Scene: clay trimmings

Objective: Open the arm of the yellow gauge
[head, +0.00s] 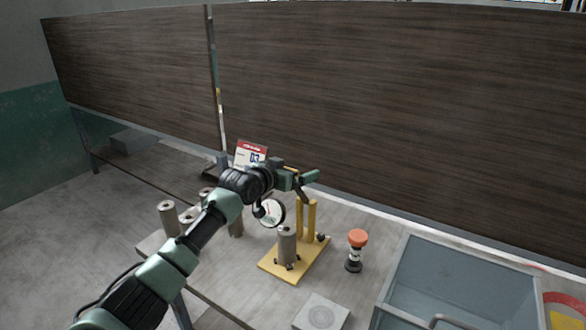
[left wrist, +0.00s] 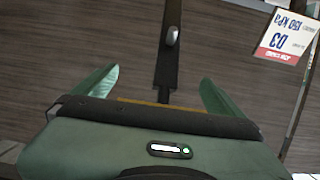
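The yellow gauge has a yellow base plate (head: 279,267) on the table, yellow posts (head: 312,218) and a round white dial (head: 268,213). A grey cylinder (head: 287,248) stands upright on the base. My left gripper (head: 304,183) is at the top of the posts and hides part of the gauge's upper end. In the left wrist view, its green fingers (left wrist: 160,92) are wide apart. A dark bar (left wrist: 168,75) with a grey knob (left wrist: 172,36) runs between them; I cannot tell whether it is the gauge's arm. A yellow edge shows behind the gripper body. My right gripper is out of view.
Several grey cylinders (head: 169,216) stand at the table's left. An orange-topped stamp-like object (head: 357,238) stands right of the gauge. A square grey block (head: 321,312) and a blue-grey crate (head: 408,262) are at front right. A white-red card (head: 250,152) stands behind, before a dark wood panel.

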